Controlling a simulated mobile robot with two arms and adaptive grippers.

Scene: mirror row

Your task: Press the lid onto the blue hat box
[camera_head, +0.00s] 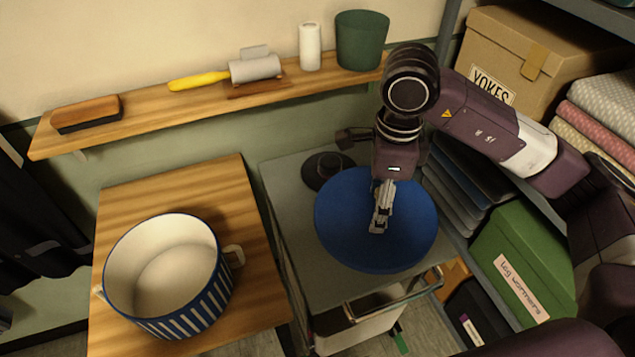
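The blue-and-white striped hat box (185,305) stands open on a wooden-topped table (225,195) at the left. Its cream inside looks empty, and a small light tab or handle shows on each side. The round, plain blue lid (340,235) is at the grey cart at centre, apart from the box. My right gripper (379,226) points down over the middle of the lid. Its fingers look close together, but I cannot tell whether they grip a knob or whether the lid rests on the cart. My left gripper is out of view.
A gap separates the table from the grey cart (285,185), which holds a dark round object (326,169). A wall shelf (150,115) carries a brush, a roller, a white cylinder and a green pot. Shelving with boxes (525,255) and folded cloth stands at the right.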

